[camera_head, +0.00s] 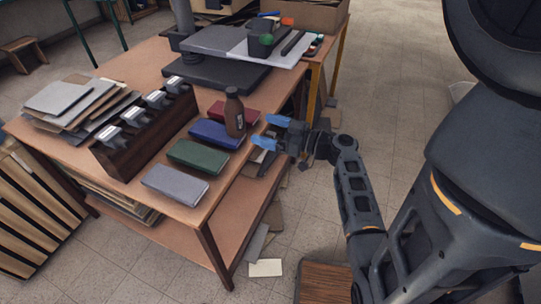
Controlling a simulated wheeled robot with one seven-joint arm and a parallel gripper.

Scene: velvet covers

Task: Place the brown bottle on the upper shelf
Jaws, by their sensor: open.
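The brown bottle (235,113) stands upright near the right edge of the wooden table (143,62). Its base is by the right end of a blue cover (214,134) and in front of a red cover (236,112); I cannot tell whether it rests on one of them. My gripper (270,131) is open and empty, just right of the bottle, with its blue-tipped fingers pointing left toward it and a gap between. The table has a lower shelf (172,225) under its top. I cannot tell which surface is the upper shelf.
A green cover (197,157) and a grey cover (175,184) lie in front of the blue one. A dark wooden rack (147,137) stands left of them, beside stacked sheets (80,104). A dark press (217,72) is behind. Papers (265,267) lie on the floor.

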